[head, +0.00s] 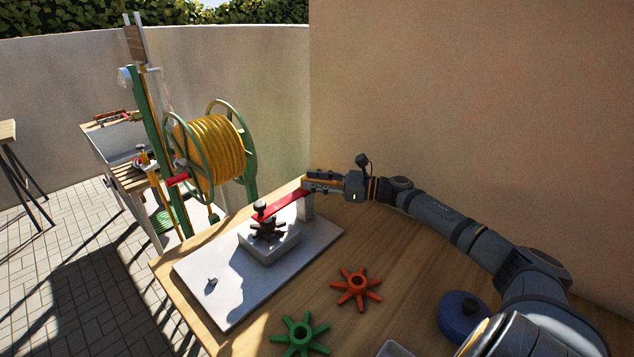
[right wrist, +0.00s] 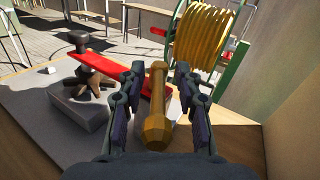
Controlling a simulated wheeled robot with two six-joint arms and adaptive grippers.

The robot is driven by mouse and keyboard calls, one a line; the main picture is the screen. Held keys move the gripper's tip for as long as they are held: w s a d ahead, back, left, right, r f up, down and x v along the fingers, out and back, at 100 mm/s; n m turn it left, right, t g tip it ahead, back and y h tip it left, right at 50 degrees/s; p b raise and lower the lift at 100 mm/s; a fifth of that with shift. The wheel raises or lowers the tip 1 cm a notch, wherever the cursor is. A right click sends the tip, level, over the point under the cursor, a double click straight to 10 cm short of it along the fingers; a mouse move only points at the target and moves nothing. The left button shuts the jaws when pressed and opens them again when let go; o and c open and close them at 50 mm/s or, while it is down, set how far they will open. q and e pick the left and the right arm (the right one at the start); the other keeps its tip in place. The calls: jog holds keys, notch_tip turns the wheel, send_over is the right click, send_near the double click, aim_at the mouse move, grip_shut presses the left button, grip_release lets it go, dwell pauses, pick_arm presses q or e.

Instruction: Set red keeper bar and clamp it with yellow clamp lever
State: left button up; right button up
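The red keeper bar (head: 280,206) runs from near the dark knobbed hub on the grey block to the small grey post (head: 306,207). It also shows in the right wrist view (right wrist: 113,65), partly hidden behind the lever. The yellow clamp lever (right wrist: 157,105) stands between the fingers of my right gripper (right wrist: 159,72), with a gap visible on each side. In the head view my right gripper (head: 318,182) is at the post end of the bar, over the far edge of the table. It is open around the lever. My left gripper is not in view.
A dark star wheel (head: 268,229) sits on the grey block (head: 270,249) on a pale plate (head: 222,290). An orange star wheel (head: 357,288), a green one (head: 301,335) and a blue round item (head: 462,316) lie on the wooden table. A yellow hose reel (head: 212,147) stands behind; a wall bounds the right.

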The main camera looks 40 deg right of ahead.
notch_tip(320, 180, up, 10)
jog(key=shift+a+f, duration=0.1)
jog(key=shift+f, duration=0.05)
dwell(0.4)
